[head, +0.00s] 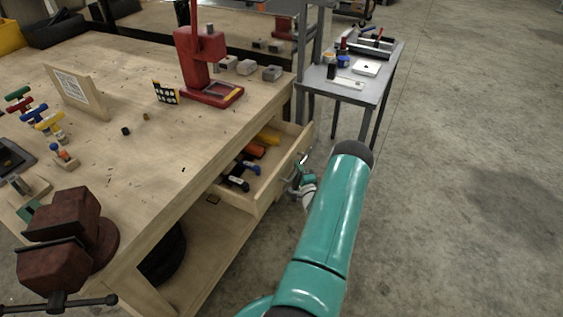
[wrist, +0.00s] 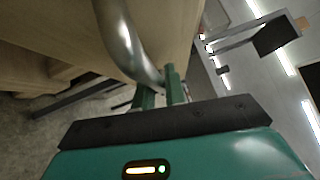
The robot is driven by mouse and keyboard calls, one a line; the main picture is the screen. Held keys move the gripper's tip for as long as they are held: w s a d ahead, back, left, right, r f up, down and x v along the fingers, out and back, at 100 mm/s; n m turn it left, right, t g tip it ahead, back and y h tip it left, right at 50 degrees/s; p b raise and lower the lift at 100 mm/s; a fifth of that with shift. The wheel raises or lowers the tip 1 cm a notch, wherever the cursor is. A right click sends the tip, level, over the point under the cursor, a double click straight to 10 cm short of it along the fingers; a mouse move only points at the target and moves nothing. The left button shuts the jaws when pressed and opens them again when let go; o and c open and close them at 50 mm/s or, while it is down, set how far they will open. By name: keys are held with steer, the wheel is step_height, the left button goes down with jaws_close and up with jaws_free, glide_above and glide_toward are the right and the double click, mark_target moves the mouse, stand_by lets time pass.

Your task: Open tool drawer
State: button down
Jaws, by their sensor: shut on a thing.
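The tool drawer (head: 268,190) of the wooden workbench stands pulled out, with several tools with orange, blue and black handles visible inside. Its metal handle (wrist: 126,45) is a curved bar on the drawer front and fills the upper middle of the wrist view. My gripper (head: 301,184) is at the drawer front in the head view, partly hidden by my teal arm. In the wrist view my gripper's green fingers (wrist: 160,92) are shut on the handle near its lower end.
The workbench (head: 130,170) carries a red vise (head: 65,240) at the near left and a red press (head: 203,65) at the back. A grey side table (head: 376,92) with small items stands behind the drawer. The concrete floor to the right is clear.

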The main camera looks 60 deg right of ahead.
steer(key=s+d, duration=0.1)
steer(key=s, duration=0.9)
steer(key=c, duration=1.5)
jaws_free()
steer(key=shift+o, duration=0.2)
steer(key=v, duration=1.3)
steer(key=shift+s+a, duration=0.25)
steer(key=shift+a, duration=0.05)
